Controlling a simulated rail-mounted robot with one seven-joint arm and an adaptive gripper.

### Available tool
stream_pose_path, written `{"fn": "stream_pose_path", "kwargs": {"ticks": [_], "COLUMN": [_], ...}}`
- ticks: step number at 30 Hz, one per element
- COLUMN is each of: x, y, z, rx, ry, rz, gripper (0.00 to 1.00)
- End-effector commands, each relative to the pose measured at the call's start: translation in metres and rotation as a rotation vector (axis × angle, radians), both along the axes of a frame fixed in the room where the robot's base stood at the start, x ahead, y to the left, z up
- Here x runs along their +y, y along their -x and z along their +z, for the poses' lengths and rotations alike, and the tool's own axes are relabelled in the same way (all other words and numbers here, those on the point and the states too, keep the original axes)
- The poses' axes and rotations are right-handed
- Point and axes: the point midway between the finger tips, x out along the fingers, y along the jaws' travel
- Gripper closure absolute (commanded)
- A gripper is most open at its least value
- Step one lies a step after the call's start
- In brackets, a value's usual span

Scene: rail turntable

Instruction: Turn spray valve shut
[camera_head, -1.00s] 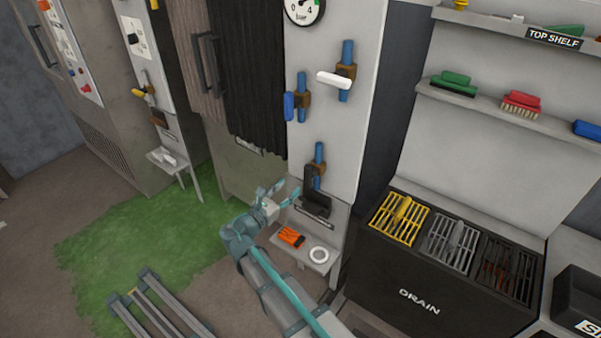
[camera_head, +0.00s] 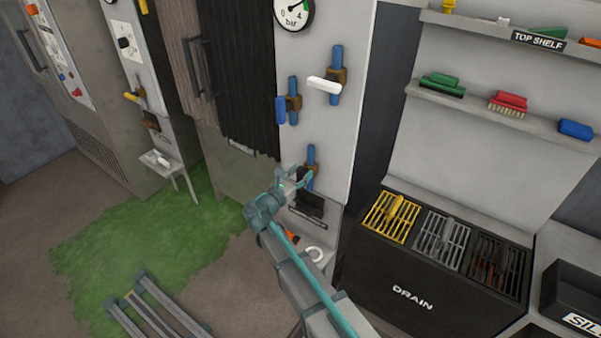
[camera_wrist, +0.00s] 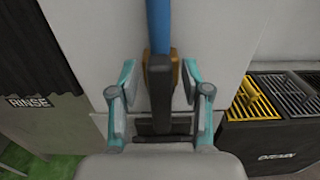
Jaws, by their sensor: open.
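A black-handled valve on a blue pipe is low on the light wall panel (camera_head: 345,125). Its dark lever (camera_wrist: 160,95) hangs straight down in the wrist view, from a brown body (camera_head: 309,184) under the blue pipe (camera_wrist: 158,25). My gripper (camera_head: 299,179) is open, also in the wrist view (camera_wrist: 160,98), with one teal finger on each side of the lever. I see small gaps beside the lever. Higher up are a blue-handled valve (camera_head: 281,110) and a white-handled valve (camera_head: 324,84). No readable label shows which one is the spray valve.
A pressure gauge (camera_head: 293,11) is above the valves. A small shelf below holds an orange item (camera_head: 291,233) and a white ring (camera_head: 315,254). The drain unit (camera_head: 415,293) stands to the right; a dark curtain (camera_head: 240,90) hangs to the left.

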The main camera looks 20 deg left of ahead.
Motion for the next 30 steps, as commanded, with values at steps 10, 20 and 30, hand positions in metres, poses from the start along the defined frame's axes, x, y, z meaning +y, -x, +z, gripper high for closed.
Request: {"fn": "stream_pose_path", "kwargs": {"ticks": [10,20,30], "x": [-0.0004,-0.0005,-0.0022], "y": [-0.0012,-0.0011,-0.0004], "z": [-0.0001,-0.0001,-0.0026], "rx": [0.0,0.0,-0.015], "ry": [0.0,-0.001,-0.054], "rz": [0.0,0.0,0.0], "gripper": [0.62,1.0,1.0]}}
